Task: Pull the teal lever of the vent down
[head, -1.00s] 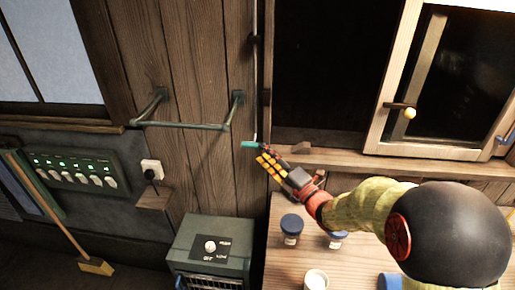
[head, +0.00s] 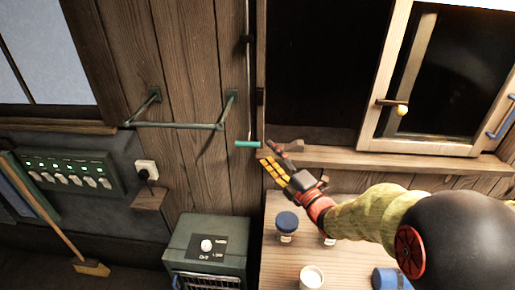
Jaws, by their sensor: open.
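The teal lever (head: 247,144) is a short horizontal handle at the lower end of a thin vertical rod (head: 249,95) on the plank wall. My gripper (head: 267,152) is open and empty, just right of the lever's right end, with its fingers pointing up and left. One finger has yellow-orange pads, and the other is dark. A small gap seems to show between the fingers and the lever; their depth apart is hard to tell. The vent itself is not clearly in view.
A green towel rail (head: 178,125) juts from the wall on the left. A grey-green heater (head: 207,250) stands below. A wooden table (head: 275,262) holds blue-lidded jars (head: 287,222) and a white cup (head: 311,277). An open window frame (head: 375,120) is at right.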

